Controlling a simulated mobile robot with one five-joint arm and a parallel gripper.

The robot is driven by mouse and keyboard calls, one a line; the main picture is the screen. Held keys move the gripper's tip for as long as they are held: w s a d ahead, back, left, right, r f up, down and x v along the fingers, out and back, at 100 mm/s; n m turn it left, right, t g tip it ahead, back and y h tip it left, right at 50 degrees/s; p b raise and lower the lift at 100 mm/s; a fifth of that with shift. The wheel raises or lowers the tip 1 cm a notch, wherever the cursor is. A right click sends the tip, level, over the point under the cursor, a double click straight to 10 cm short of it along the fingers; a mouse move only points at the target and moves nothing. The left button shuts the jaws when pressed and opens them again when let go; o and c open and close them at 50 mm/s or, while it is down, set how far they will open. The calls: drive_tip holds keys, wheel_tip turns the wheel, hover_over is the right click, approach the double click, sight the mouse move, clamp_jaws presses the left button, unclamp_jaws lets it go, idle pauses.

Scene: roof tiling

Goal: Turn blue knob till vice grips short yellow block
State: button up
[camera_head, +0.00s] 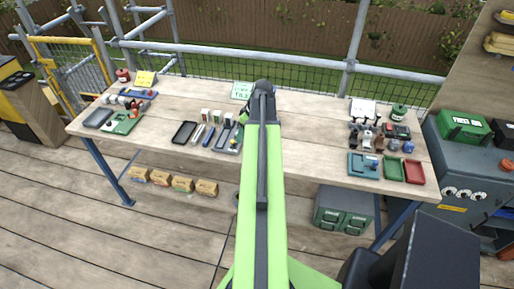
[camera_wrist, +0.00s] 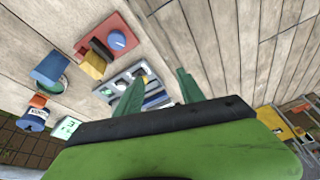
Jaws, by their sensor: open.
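In the wrist view a red vice (camera_wrist: 123,26) with dark jaws stands on the bench's wood, up and left of my fingers. Its round blue knob (camera_wrist: 117,40) faces up toward the camera. A short yellow block (camera_wrist: 92,66) sits at the jaws' lower left end; I cannot tell whether the jaws touch it. My gripper (camera_wrist: 158,88) is open and empty, its two green fingers spread apart, clear of the vice and knob. In the head view my arm covers the middle of the bench, and I cannot make out the vice or my fingertips there.
A grey tray with small parts (camera_wrist: 154,82) lies behind my fingers. A blue holder (camera_wrist: 50,68) stands left of the vice, near a green-lettered sign (camera_wrist: 67,128).

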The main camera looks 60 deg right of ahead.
drive_tip(key=s+d+r, duration=0.1)
drive_tip(key=s+d, duration=0.7)
drive_tip(key=s, duration=0.1)
drive_tip(key=shift+t+h, duration=0.4)
drive_tip(key=b+x, duration=1.5)
drive_tip(key=x, duration=0.1)
drive_tip(key=shift+w+a+f, duration=0.1)
drive_tip(key=shift+f, duration=0.3)
drive_tip(key=shift+w+f+b, duration=0.2)
drive_tip(key=shift+f+b, duration=0.1)
drive_tip(key=shift+b, duration=0.2)
drive_tip(key=shift+r, duration=0.1)
